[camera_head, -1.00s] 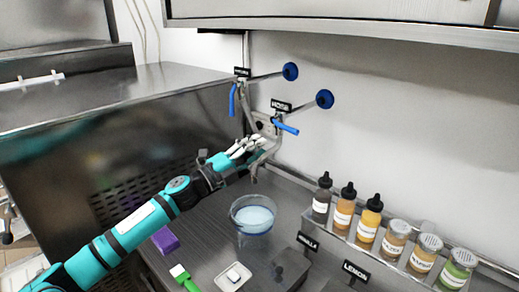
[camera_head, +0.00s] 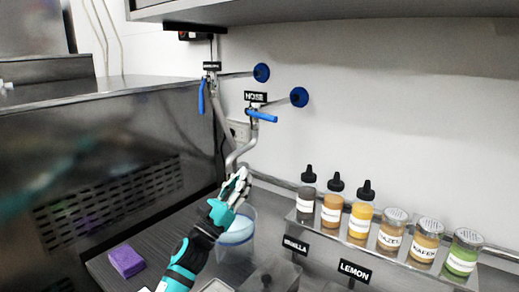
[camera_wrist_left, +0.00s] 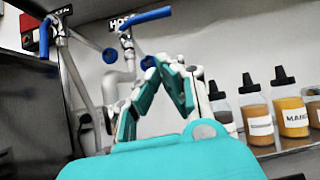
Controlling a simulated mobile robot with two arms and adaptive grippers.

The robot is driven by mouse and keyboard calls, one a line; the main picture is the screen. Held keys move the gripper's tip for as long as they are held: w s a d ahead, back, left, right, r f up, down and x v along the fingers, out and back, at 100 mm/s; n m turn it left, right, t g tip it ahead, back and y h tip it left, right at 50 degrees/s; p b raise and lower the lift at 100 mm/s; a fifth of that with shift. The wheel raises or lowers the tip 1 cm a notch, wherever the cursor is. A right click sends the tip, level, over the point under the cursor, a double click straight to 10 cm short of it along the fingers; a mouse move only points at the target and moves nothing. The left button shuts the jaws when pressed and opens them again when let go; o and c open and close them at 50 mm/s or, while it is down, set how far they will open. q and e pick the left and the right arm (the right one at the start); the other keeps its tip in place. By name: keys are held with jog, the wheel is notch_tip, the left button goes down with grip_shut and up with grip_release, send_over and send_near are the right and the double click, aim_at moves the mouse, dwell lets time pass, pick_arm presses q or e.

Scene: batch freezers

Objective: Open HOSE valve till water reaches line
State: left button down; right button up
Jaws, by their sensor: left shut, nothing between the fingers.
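The HOSE valve has a blue lever (camera_head: 262,117) lying nearly level on a metal tap, under a black HOSE label (camera_head: 255,97). The lever also shows at the top of the left wrist view (camera_wrist_left: 147,18). The bent spout (camera_head: 237,158) points down toward a clear container (camera_head: 239,238) holding pale blue liquid. My left gripper (camera_head: 240,177) is shut and empty, below the lever and in front of the spout's lower end. It hides part of the container, and I cannot make out its line or any stream. My right gripper is not in view.
A second tap with a hanging blue lever (camera_head: 201,96) stands left of the HOSE tap. Bottles and jars sit on a metal rack (camera_head: 322,231) at right. A purple sponge (camera_head: 126,261) lies on the counter at left. A steel cabinet overhangs the wall.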

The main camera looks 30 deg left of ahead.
aim_at(261, 115)
pick_arm(q)
jog(key=w+d+r+m+p, duration=0.1)
jog(key=w+r+p, duration=0.5)
jog(key=w+r, duration=0.2)
jog(key=shift+w+d+r+p, duration=0.3)
jog(key=shift+d+r, duration=0.1)
jog(key=shift+r, duration=0.4)
jog(key=shift+y, duration=0.4)
jog(key=shift+w+d+r+n+y+b, duration=0.15)
jog(key=shift+r+n+y+b, duration=0.15)
jog(key=shift+r+n+y, duration=0.35)
